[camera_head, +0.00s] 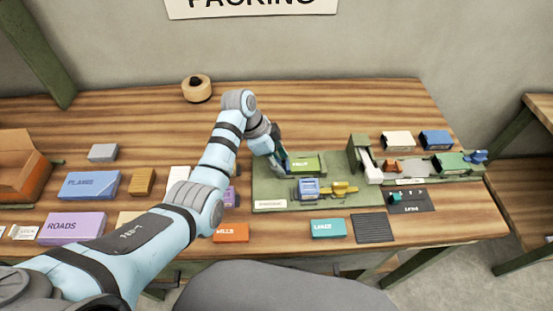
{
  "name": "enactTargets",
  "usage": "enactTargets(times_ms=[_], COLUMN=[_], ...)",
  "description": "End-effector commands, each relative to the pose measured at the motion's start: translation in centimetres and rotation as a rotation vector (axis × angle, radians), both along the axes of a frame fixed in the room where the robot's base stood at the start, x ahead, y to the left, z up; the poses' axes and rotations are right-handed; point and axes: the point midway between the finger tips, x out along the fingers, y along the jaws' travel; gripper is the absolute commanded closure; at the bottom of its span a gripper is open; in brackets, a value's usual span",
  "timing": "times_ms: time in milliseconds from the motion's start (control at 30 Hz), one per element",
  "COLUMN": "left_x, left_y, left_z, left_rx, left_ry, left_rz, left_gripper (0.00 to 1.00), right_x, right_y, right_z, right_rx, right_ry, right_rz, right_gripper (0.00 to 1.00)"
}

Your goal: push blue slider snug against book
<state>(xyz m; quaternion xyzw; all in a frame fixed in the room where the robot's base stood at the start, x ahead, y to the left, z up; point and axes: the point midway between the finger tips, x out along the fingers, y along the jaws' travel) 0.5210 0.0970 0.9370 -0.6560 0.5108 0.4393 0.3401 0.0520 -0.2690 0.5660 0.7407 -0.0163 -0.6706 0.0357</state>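My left gripper (280,162) reaches down over the green board (270,196) at the left end of a green book (308,163). Its fingers are small and partly hidden, so I cannot tell whether they are open or shut. A light-blue block (308,188) sits on the board in front of the book, beside a yellow piece (343,188). Another blue piece (478,157) is at the right end of the right-hand fixture, close beside a dark green book (450,163). Which blue piece is the slider is unclear. My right gripper is not in view.
The right-hand fixture has a green upright (358,150) and a white block (372,167). Cream (398,140) and blue (437,139) books lie behind it. Orange (231,233) and teal (328,229) books and a dark ribbed mat (373,227) lie in front.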

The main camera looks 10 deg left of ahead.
Motion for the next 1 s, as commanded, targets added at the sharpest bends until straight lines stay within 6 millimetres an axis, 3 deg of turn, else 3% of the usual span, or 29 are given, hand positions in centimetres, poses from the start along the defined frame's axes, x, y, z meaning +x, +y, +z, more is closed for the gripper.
enactTargets(times_ms=[167, 533, 1000], left_x=[0.0, -0.5, -0.6], left_y=[0.3, 2.4, 2.6], left_z=[0.3, 6.5, 6.9], left_rx=[0.001, 0.003, 0.002], left_ry=[-0.002, -0.003, 0.0], left_rz=[0.003, 0.0, -0.001], left_gripper=[0.62, 0.62, 0.62], right_x=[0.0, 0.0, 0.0], right_y=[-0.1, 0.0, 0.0], right_z=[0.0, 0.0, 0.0], right_rx=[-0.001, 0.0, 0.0], right_ry=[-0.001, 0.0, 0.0], right_rz=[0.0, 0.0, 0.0], right_gripper=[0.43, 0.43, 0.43])
